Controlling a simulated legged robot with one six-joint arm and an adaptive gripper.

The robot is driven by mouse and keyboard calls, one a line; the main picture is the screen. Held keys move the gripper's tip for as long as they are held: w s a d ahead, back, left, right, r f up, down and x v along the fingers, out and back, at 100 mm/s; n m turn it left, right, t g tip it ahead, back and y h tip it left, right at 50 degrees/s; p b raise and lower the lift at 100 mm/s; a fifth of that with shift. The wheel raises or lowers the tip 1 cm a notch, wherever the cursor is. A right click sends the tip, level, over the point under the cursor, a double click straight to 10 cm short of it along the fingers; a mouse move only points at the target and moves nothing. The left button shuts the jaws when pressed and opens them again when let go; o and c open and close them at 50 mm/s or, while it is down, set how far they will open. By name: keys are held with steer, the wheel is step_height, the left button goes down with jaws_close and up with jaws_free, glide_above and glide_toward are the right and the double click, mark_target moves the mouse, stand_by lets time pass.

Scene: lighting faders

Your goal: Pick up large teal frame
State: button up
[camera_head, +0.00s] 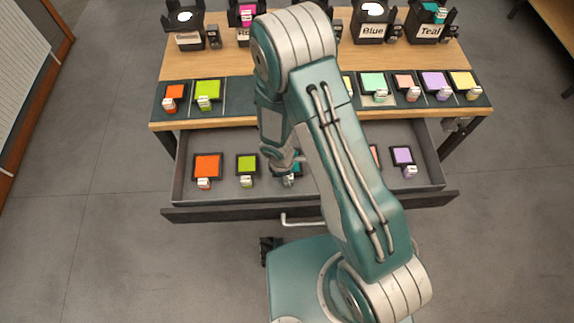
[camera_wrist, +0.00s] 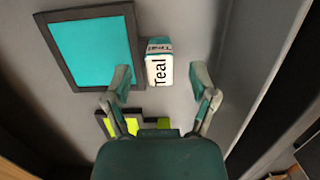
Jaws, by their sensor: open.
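A teal frame (camera_wrist: 92,50) with a dark border lies in the open drawer, at upper left in the wrist view. Its white block handle (camera_wrist: 158,70), marked "Teal", sticks out at its right side. My gripper (camera_wrist: 161,76) is open, with one finger on each side of the handle's lower end. I cannot tell whether either finger touches it. In the head view my gripper (camera_head: 284,166) is low over the drawer and my arm hides most of this teal frame (camera_head: 296,168). Another teal piece (camera_head: 433,13) is in the back-right holder labelled "Teal".
The drawer (camera_head: 322,205) also holds an orange frame (camera_head: 207,166), a green frame (camera_head: 247,164) and a purple frame (camera_head: 402,156). More coloured frames line the table's front edge (camera_head: 222,123). My arm hides the middle.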

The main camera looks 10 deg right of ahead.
steer(key=shift+d+f, duration=0.1)
steer(key=shift+f, duration=0.65)
jaws_close()
steer(key=shift+r, duration=0.1)
